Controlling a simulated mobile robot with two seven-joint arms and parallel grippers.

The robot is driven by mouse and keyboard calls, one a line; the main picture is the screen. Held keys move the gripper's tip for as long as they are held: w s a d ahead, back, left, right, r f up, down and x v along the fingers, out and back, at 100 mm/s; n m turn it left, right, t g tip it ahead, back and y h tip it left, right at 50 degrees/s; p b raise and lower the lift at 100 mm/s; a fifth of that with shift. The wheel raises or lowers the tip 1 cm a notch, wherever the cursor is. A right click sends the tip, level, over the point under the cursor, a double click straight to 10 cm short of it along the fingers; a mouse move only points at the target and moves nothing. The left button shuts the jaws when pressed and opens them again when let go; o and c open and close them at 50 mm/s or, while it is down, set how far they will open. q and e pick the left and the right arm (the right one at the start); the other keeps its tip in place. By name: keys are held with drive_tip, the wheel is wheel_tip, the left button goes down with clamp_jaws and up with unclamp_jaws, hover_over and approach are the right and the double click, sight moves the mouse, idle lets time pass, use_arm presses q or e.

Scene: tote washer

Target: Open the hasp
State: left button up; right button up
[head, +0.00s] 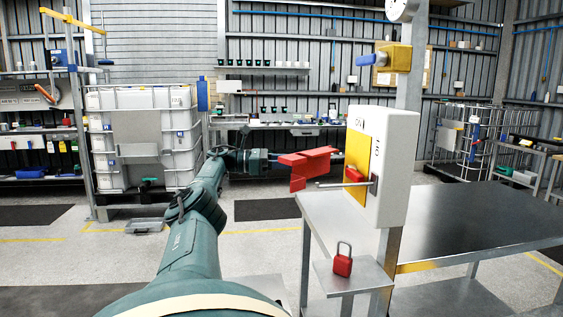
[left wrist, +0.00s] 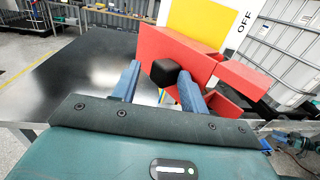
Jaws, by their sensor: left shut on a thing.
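A red hasp (head: 308,160), made of angled plates, is held in the air left of the white switch box (head: 397,165). In the left wrist view the hasp (left wrist: 185,48) fills the upper middle, and some of its plates stand apart at the right. My left gripper (head: 275,158) is shut on it; the fingers (left wrist: 160,85) sit either side of a black block on the hasp. A grey lever (head: 335,184) sticks out from the box below the hasp; I cannot tell whether they touch. My right gripper is not in view.
A red padlock (head: 342,262) stands on a small metal shelf (head: 365,278) below the box. A steel table (head: 470,225) lies behind and to the right. A yellow and blue device (head: 395,58) is on the post above. A caged white tank (head: 145,130) stands at left.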

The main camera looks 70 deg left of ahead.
use_arm(q)
wheel_tip(320, 180, up, 10)
drive_tip(key=p, duration=0.7)
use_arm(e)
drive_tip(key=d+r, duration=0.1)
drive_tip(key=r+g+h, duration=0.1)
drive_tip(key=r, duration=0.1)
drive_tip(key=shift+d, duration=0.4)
use_arm(q)
drive_tip(key=shift+c, duration=0.4)
